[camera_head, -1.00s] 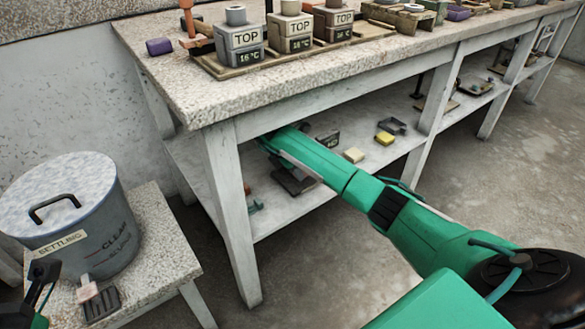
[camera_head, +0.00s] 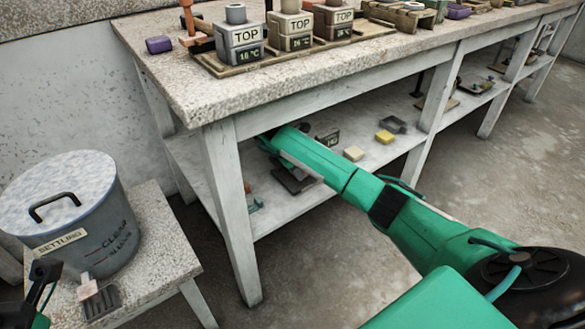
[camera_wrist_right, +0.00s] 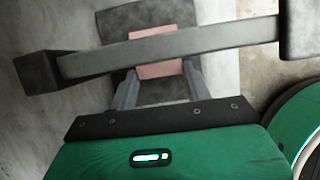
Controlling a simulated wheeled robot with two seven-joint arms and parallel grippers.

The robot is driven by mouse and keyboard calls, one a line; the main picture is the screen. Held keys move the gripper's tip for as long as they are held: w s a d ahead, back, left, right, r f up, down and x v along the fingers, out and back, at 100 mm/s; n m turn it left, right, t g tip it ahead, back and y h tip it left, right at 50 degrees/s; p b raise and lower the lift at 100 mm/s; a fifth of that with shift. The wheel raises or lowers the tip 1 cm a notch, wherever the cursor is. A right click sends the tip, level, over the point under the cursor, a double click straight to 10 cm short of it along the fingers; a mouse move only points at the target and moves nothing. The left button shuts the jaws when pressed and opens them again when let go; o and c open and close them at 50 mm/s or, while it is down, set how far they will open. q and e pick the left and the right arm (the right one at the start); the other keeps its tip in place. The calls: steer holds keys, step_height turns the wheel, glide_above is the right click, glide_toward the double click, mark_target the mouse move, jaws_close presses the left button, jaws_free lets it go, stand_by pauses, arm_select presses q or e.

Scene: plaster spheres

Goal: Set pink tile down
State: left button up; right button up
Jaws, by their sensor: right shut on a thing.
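The pink tile (camera_wrist_right: 156,56) shows in the right wrist view, between the two grey fingers of my right gripper (camera_wrist_right: 158,82), which is shut on it. A dark square surface (camera_wrist_right: 120,20) lies behind the tile; I cannot tell whether the tile touches it. A grey bar crosses in front and covers part of the tile and fingers.
The bench's front leg (camera_head: 228,215) and top edge stand close to my right arm. A lidded settling bucket (camera_head: 75,215) stands on a low table at left.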

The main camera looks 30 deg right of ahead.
steer(key=shift+f, duration=0.35)
steer(key=o, duration=1.1)
steer(key=shift+c, duration=0.2)
steer(key=shift+r, duration=0.15)
steer(key=shift+r+p, duration=1.75)
steer(key=shift+r, duration=0.2)
steer(key=shift+f, duration=0.1)
